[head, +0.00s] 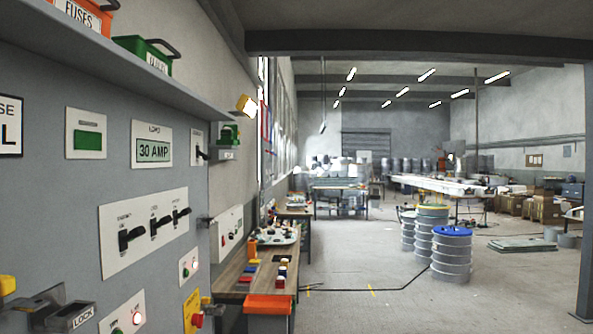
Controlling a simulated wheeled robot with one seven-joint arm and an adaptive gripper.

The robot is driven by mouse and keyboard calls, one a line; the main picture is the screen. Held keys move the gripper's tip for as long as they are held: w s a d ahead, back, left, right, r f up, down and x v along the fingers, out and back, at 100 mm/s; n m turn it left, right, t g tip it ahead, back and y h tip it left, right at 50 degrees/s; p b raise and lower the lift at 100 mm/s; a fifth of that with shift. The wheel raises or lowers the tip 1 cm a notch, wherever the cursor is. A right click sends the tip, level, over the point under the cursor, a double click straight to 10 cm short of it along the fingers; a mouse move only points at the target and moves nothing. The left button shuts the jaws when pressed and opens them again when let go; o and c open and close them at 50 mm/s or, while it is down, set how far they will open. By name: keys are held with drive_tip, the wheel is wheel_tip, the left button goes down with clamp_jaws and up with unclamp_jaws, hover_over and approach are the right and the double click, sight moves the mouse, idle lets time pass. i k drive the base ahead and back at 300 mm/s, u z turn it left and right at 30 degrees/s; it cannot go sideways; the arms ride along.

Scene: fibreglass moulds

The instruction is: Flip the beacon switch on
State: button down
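A white plate (144,232) on the grey panel at the left carries three black lever switches: a left one (130,236), a middle one (159,224) and a right one (182,214). Small labels stand above them, too small to read surely, so I cannot tell which, if any, is the beacon switch. Their on or off positions are also unclear. A pale yellow lamp (247,106) sticks out from the wall beyond the panel.
A shelf above the panel holds an orange fuses bin (80,14) and a green bin (144,54). A wooden bench (240,278) stands beyond; drums (452,254) stand right. Floor between is open.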

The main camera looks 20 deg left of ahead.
sight(206, 157)
drive_tip(key=z, duration=0.3)
drive_tip(key=i, duration=0.6)
drive_tip(key=u, duration=0.6)
drive_tip(key=i, duration=0.75)
drive_tip(key=u, duration=1)
drive_tip(key=i, duration=0.9)
drive_tip(key=u, duration=0.2)
